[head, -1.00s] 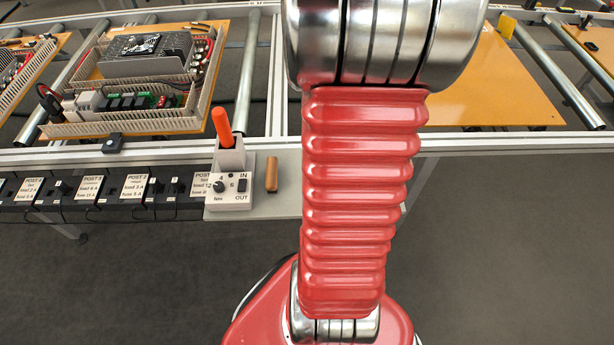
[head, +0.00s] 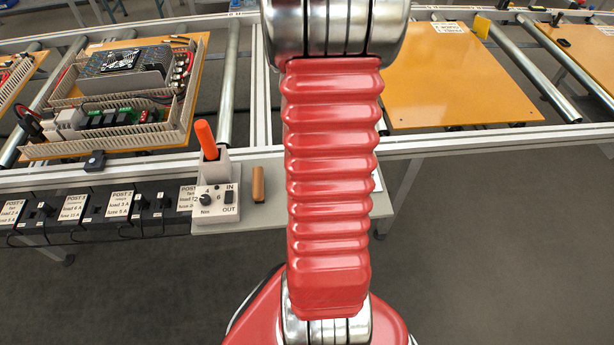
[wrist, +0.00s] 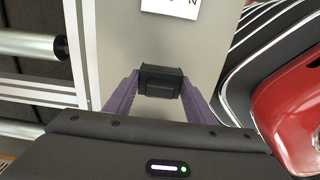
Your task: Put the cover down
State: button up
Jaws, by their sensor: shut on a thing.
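My gripper (wrist: 160,86) shows in the wrist view, with two purple fingers shut on a small black block-like piece (wrist: 160,80). I take this piece to be the cover; its full shape is hard to tell from this angle. It is held over a plain light grey shelf (wrist: 115,35). I cannot tell whether it touches the shelf. In the head view my red arm hides the gripper and the piece.
A white label (wrist: 172,7) lies on the shelf beyond the piece. The head view shows a tester box (head: 217,203) with an orange-handled tool (head: 206,139), a brown cylinder (head: 258,184), a wired panel (head: 120,100) and a bare orange board (head: 450,85).

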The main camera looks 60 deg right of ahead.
jog(key=shift+f, duration=1.15)
jog(key=shift+f, duration=0.1)
jog(key=o, duration=0.9)
notch_tip(320, 180, up, 12)
jog(key=shift+r, duration=0.15)
